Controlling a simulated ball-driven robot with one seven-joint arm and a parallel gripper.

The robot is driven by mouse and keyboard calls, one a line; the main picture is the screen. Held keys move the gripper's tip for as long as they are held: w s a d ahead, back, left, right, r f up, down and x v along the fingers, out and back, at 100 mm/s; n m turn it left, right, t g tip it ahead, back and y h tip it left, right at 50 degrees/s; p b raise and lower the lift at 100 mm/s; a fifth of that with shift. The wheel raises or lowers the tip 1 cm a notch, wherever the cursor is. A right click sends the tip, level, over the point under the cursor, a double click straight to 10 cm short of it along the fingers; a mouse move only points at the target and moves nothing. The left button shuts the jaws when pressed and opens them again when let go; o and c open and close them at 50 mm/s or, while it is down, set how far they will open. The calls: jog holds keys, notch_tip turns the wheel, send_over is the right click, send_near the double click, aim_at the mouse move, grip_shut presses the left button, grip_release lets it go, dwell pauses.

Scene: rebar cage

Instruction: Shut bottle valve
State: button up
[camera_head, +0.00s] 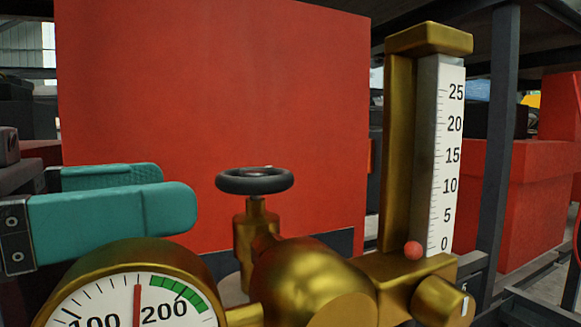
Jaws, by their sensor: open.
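The bottle valve has a round black handwheel (254,181) on a brass stem (256,225), near the middle of the view. It joins a brass regulator body (310,285). My gripper (190,190) comes in from the left with two teal fingers, one nearer and one farther. The fingers are apart and empty. Their tips end to the left of the handwheel, with a gap between, at about its height or a little lower. The bottle below is out of view.
A round pressure gauge (130,300) sits below my gripper, its needle left of 200. A brass flowmeter with a white scale (446,160) stands right of the valve, its red ball (413,250) near 0. A large red panel (210,100) is behind.

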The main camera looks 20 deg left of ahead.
aim_at(262, 173)
jog(key=p+x, duration=0.3)
jog(key=x, duration=0.7)
jog(key=shift+d, duration=0.1)
jog(key=c, duration=1)
jog(key=shift+c, duration=0.2)
jog(key=shift+m+g+h, duration=0.3)
jog(key=shift+h, duration=0.1)
